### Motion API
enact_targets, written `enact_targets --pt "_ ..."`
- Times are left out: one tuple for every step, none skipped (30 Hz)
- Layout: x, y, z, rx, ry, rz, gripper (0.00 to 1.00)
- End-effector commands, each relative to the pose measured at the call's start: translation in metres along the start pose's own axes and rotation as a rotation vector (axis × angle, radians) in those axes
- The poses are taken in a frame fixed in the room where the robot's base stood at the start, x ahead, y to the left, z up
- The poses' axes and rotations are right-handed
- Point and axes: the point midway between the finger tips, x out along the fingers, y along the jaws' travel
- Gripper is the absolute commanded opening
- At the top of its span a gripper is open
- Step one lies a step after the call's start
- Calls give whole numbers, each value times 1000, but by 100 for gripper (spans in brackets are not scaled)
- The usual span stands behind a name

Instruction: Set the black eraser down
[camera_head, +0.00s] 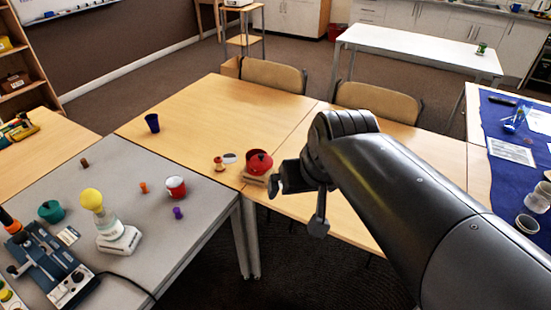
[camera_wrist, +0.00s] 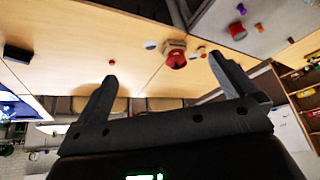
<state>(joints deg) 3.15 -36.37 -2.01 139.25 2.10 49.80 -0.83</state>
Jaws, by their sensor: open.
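My gripper (camera_head: 296,207) is open above the wooden table, to the right of the red pot. In the wrist view its two fingers (camera_wrist: 162,70) are wide apart with nothing held between them. A dark block (camera_wrist: 17,53), which looks like the black eraser, lies on the wooden table at the left of the wrist view, well away from the fingers. I cannot make this block out in the head view, where my arm covers part of the table.
The wooden table (camera_head: 190,120) holds a red pot (camera_head: 259,162) on a wooden stand and a blue cup (camera_head: 152,123). The grey table (camera_head: 130,170) at left carries several small items and a machine. Chairs (camera_head: 272,76) stand behind. A blue cloth (camera_head: 492,125) lies at right.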

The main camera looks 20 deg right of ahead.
Motion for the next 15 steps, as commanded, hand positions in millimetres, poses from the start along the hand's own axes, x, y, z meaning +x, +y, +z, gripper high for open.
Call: enact_targets --pt "-4 -6 11 -31 7 0 100" --pt "-6 -9 16 -44 9 1 100" --pt "-6 -12 23 -59 9 2 100" --pt "-7 -13 27 -69 11 3 100" --pt "-8 -14 30 -77 11 5 100" --pt "-9 -16 33 -85 13 6 100" --pt "-9 -16 35 -89 13 7 100" --pt "-9 -16 36 -92 13 8 100" --pt "-9 -17 37 -94 13 8 100" --pt "-9 -17 37 -95 13 8 100" --pt "-9 -17 37 -95 13 8 100" --pt "-9 -17 37 -94 12 8 100" --pt "-9 -17 37 -94 12 8 100" --pt "-9 -17 37 -94 12 8 100" --pt "-9 -17 37 -94 13 8 100"
